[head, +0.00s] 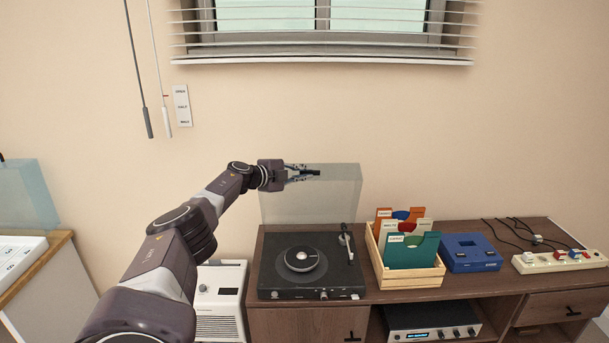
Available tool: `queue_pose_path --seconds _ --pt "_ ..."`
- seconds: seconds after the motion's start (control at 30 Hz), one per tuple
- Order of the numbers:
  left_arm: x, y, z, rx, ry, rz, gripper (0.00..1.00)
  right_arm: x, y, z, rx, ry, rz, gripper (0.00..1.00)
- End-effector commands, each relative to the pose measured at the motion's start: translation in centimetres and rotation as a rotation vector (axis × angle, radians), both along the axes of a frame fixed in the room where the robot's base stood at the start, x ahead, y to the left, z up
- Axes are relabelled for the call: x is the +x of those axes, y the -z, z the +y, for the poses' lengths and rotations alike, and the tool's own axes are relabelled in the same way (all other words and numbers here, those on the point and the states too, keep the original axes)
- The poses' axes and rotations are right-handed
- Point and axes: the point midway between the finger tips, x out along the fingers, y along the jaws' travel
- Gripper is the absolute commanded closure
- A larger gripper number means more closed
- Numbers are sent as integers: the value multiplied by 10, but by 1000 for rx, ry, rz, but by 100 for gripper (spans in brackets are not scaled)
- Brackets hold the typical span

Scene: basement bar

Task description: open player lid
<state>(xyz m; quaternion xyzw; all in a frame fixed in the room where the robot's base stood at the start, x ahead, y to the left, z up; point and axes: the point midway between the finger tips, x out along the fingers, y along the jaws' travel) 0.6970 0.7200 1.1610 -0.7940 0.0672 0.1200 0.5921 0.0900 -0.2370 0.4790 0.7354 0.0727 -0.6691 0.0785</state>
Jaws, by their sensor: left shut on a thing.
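The record player (308,265) is a black turntable on the wooden cabinet, with a round platter and a tonearm at its right. Its clear lid (325,200) stands raised, nearly upright, at the back of the player. My left gripper (312,173) is at the top edge of the lid, toward its left half, and is shut on it. The fingertips partly hide that edge. My right gripper is not in view.
A wooden crate (408,279) of record sleeves stands right of the player. Beyond it are a blue device (470,253) and a power strip (560,261) with cables. A white appliance (220,298) stands left of the cabinet. Window blinds (320,40) hang above.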

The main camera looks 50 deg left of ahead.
Motion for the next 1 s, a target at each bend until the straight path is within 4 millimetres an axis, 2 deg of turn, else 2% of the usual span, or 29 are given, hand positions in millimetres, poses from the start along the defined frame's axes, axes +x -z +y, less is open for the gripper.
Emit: queue_pose_path --seconds 0.67,0.7,1.0 --pt "4 -9 5 -11 -9 -6 100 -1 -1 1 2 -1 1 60" --pt "4 -9 5 -12 -9 -6 88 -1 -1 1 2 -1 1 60" --pt "4 -8 5 -12 -9 -4 88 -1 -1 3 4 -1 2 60"
